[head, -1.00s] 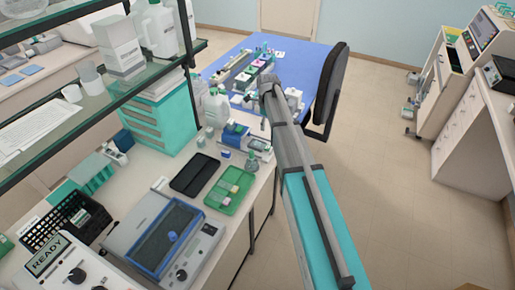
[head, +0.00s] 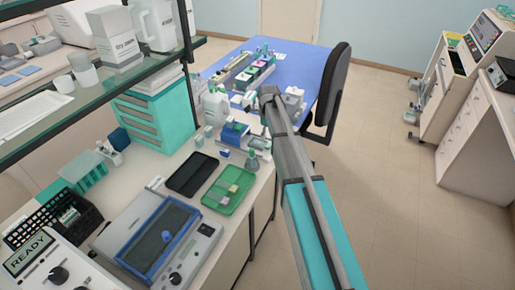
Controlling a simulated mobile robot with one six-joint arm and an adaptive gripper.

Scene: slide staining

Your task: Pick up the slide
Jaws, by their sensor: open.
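I cannot make out a slide in the head view; anything that small is too fine to tell here. My arm (head: 298,165) reaches from the bottom right up to the front of the blue table. Its far end stands beside the right edge of the white bench. My gripper's jaws do not show; they are hidden beyond the end of the arm. A green tray (head: 213,205) on the bench holds small pale and greyish pieces. A blue rack-like item (head: 232,137) stands near the bench's far right corner, left of my arm.
A dark tray (head: 191,174) and a blue-framed instrument (head: 160,240) lie on the bench. A glass shelf (head: 90,108) overhangs its left side. The blue table (head: 290,62) carries several small items. A dark chair (head: 334,85) stands right of my arm. The floor (head: 385,160) is open.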

